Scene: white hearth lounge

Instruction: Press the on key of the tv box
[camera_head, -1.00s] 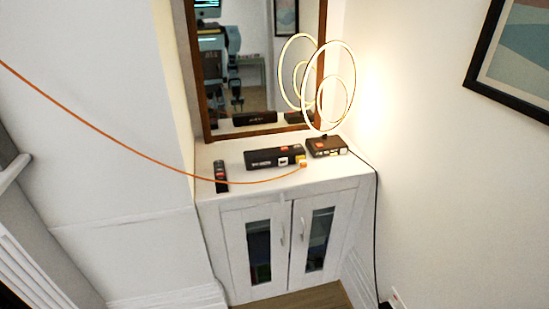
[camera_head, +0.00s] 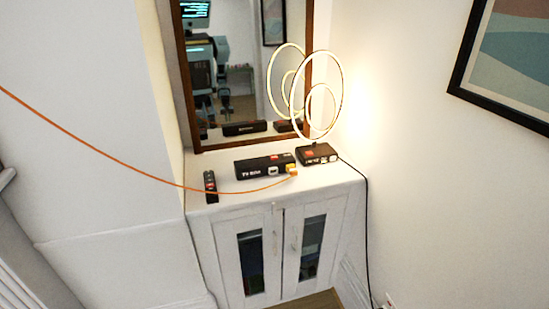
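The tv box (camera_head: 252,169) is a black, wide, low box with white lettering on its front, standing on top of a white cabinet (camera_head: 230,207). It has a red patch on top, a small white square at the right of its front and a yellow patch at its right end. Which of these is the on key is too small to tell. Neither of my grippers shows in the view. The mirror behind shows a robot's reflection, but no gripper is clear in it.
A black remote (camera_head: 210,187) lies left of the box. A ring lamp (camera_head: 318,110) on a dark base (camera_head: 316,154) stands at right. An orange cable (camera_head: 110,157) sags across to an orange plug (camera_head: 292,172) beside the box. A framed mirror (camera_head: 243,75) stands behind; white walls flank the cabinet.

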